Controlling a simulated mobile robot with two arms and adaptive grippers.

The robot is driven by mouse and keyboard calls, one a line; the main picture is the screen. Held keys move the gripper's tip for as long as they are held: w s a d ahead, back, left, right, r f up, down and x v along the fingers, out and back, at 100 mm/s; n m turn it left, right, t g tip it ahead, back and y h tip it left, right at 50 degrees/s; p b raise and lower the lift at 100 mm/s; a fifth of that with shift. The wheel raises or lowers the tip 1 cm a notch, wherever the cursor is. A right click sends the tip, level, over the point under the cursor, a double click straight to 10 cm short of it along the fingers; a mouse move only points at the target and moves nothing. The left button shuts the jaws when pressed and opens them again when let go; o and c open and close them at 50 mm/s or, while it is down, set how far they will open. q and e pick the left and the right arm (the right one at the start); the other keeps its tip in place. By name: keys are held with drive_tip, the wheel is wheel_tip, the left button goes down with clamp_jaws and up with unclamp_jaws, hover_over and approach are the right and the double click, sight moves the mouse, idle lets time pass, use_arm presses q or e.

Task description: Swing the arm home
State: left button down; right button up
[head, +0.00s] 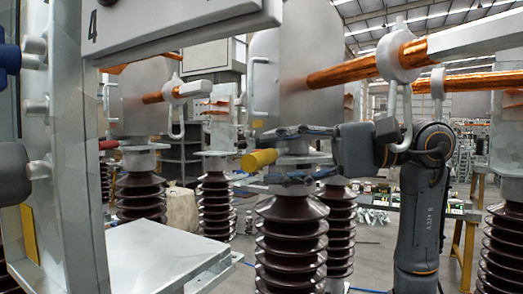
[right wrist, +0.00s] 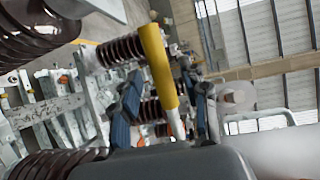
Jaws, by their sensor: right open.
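A copper isolator arm (head: 345,70) runs out to the right from a grey plate (head: 290,85) through a grey ring clamp (head: 400,55) to a pale grey bar (head: 475,38). A yellow handle (head: 258,160) sticks out to the left near the plate's foot. My right gripper (head: 268,157) is open, its fingers above and below the handle's level. In the right wrist view the yellow handle (right wrist: 158,65) and its pale rod show between the open fingers of my right gripper (right wrist: 165,95). I cannot tell whether they touch. My left gripper is not in view.
Brown ribbed insulators (head: 291,235) stand below the plate, with another (head: 138,195) at left. A grey panel (head: 60,150) and a flat metal shelf (head: 165,260) fill the left foreground. Some floor shows between the insulators.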

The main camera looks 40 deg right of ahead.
drive_tip(key=shift+x, duration=1.45)
drive_tip(key=shift+c, duration=0.5)
clamp_jaws()
